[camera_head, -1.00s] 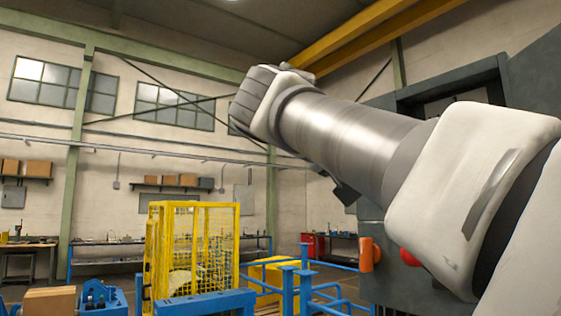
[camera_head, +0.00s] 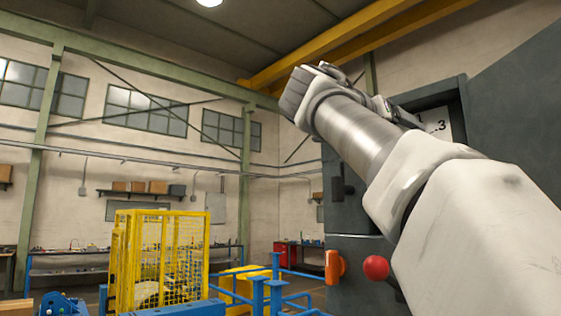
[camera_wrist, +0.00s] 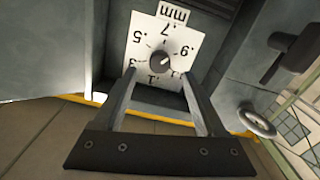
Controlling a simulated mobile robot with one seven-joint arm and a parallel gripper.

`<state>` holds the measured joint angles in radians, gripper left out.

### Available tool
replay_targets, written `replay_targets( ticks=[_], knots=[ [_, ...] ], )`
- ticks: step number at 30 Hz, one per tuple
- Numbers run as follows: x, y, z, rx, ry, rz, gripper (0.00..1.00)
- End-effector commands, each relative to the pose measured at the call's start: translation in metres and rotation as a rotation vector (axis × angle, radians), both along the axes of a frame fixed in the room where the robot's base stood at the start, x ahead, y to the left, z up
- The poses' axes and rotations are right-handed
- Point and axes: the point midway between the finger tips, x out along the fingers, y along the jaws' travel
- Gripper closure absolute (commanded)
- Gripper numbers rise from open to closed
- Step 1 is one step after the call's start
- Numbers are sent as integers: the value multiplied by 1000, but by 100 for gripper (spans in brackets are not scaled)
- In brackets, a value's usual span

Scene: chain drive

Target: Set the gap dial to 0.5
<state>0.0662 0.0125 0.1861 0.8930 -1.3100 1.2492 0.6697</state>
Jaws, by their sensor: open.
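The gap dial is a dark round knob (camera_wrist: 160,61) on a white plate (camera_wrist: 150,27) marked "mm", with numbers around it including .3, .5, .7 and .9. I cannot tell clearly which number the knob's pointer faces. In the wrist view my gripper (camera_wrist: 159,76) is open and empty; its two fingers reach toward the plate, one on each side of the knob. Whether they touch the plate is not clear. In the head view a corner of the plate (camera_head: 441,121) with ".3" shows in a dark recess behind my arm, and the knob is hidden.
The plate sits on a dark grey machine cabinet (camera_head: 358,215). A dark handle (camera_wrist: 292,50) and a round metal part (camera_wrist: 257,121) are to the right in the wrist view. An orange part (camera_head: 334,267) and a red ball knob (camera_head: 376,267) stick out below my arm. A yellow cage (camera_head: 160,260) stands left.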

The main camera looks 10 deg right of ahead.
Motion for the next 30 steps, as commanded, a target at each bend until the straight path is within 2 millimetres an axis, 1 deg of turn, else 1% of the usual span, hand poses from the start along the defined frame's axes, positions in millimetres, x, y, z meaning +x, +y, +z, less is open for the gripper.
replay_targets(
  ticks=[1,3,9,15,22,23,24,29,30],
  knots=[
    [5,-11,2,1,1,-5,26],
    [12,-23,2,1,1,-4,26],
    [27,-47,1,0,1,-2,26],
    [33,-56,1,0,0,0,26],
    [33,-57,0,0,0,1,26],
    [33,-57,0,0,0,1,28],
    [33,-56,0,0,0,1,36],
    [33,-56,0,0,0,1,64],
    [33,-56,0,0,0,1,72]
  ],
)
